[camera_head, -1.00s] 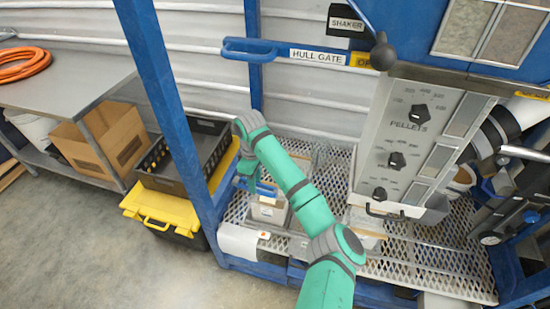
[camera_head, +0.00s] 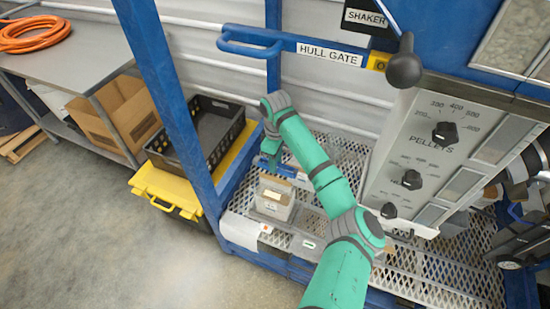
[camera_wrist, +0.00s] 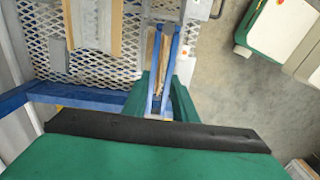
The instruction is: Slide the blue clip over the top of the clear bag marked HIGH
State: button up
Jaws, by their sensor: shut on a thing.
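The blue clip (camera_head: 281,168) is in my gripper (camera_head: 269,160), at the top edge of a clear bag (camera_head: 274,198) with tan contents and a pale label. The bag stands upright on the mesh shelf; its marking is too small to read. In the wrist view, my gripper (camera_wrist: 160,103) is shut on the clip (camera_wrist: 153,85), whose two blue strips run away from the fingers. A tan strip shows between them, seemingly the bag top. I cannot tell how far the clip is over the bag.
The mesh shelf (camera_head: 418,275) runs right, under the PELLETS panel (camera_head: 430,150). A blue frame post (camera_head: 168,85) stands left of the bag. The HULL GATE handle (camera_head: 300,46) is above. A black crate (camera_head: 205,130) sits on a yellow-lidded box (camera_head: 172,190) at left.

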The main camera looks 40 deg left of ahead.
aim_at(276, 179)
jog(key=shift+a+f, duration=0.1)
jog(key=shift+f, duration=3.55)
jog(key=o, duration=1.7)
jog(key=shift+c, duration=0.2)
notch_tip(276, 179, up, 7)
